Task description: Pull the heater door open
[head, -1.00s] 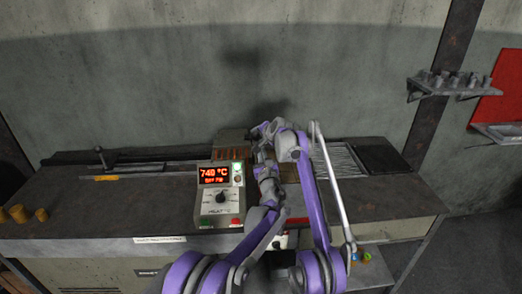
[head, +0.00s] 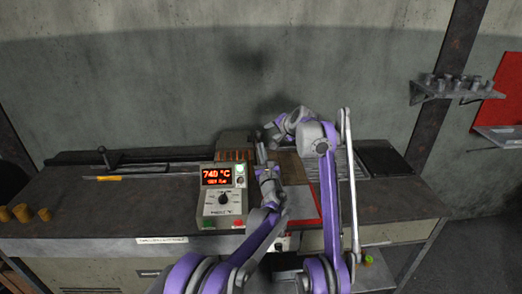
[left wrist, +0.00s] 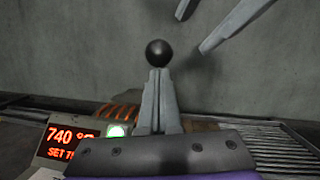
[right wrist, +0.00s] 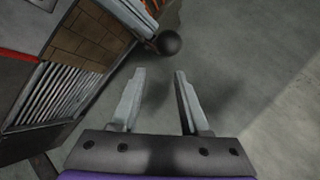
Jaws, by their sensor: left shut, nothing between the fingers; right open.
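The heater (head: 235,141) shows orange glowing bars behind its control box (head: 222,196), which reads 740 °C. A dark ball knob (left wrist: 160,53) stands at the tips of my left gripper (left wrist: 158,75), whose fingers are shut with nothing between them. The knob also shows in the right wrist view (right wrist: 168,42), close to the left fingertips; I cannot tell if they touch. My right gripper (right wrist: 157,80) is open and empty, with the knob beyond its fingertips. I cannot make out the door's edge.
A brick-patterned surface (right wrist: 85,40) and a slatted grate (right wrist: 60,85) lie beside the heater. Yellowish cylinders (head: 22,213) stand on the bench at far left. A wall shelf (head: 450,90) holds small grey parts.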

